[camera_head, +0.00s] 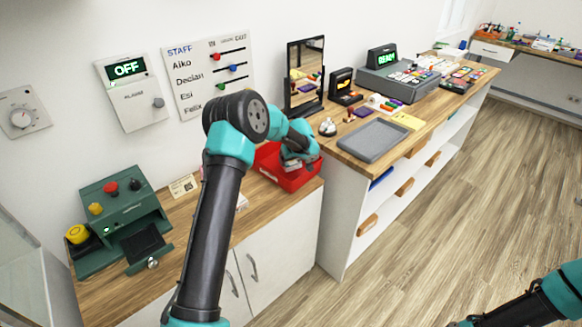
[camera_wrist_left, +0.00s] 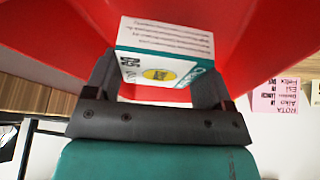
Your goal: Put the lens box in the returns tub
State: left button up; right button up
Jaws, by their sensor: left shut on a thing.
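The red returns tub (camera_head: 290,181) stands on the low wooden counter, against the side of the taller counter. My left gripper (camera_head: 293,160) is at the tub's opening and mostly hides its inside. In the left wrist view the gripper (camera_wrist_left: 157,76) is shut on the lens box (camera_wrist_left: 165,42), a white and teal carton with a yellow oval and small print. Red tub walls (camera_wrist_left: 255,45) show on both sides of the box there. I cannot tell whether the box touches the tub floor. My right arm shows at the lower right of the head view, but its gripper is out of frame.
A green machine (camera_head: 125,215) with coloured knobs stands on the low counter's left part. The taller counter holds a grey tray (camera_head: 373,140), a mirror (camera_head: 304,75), a bell (camera_head: 327,127) and a till (camera_head: 398,82). The wooden floor (camera_head: 430,230) is clear.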

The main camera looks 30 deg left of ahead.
pick_arm(q)
jog(key=shift+f, duration=1.9)
jog(key=shift+f, duration=0.1)
jog(key=o, duration=1)
jog(key=shift+c, duration=0.2)
jog(key=v, duration=1.2)
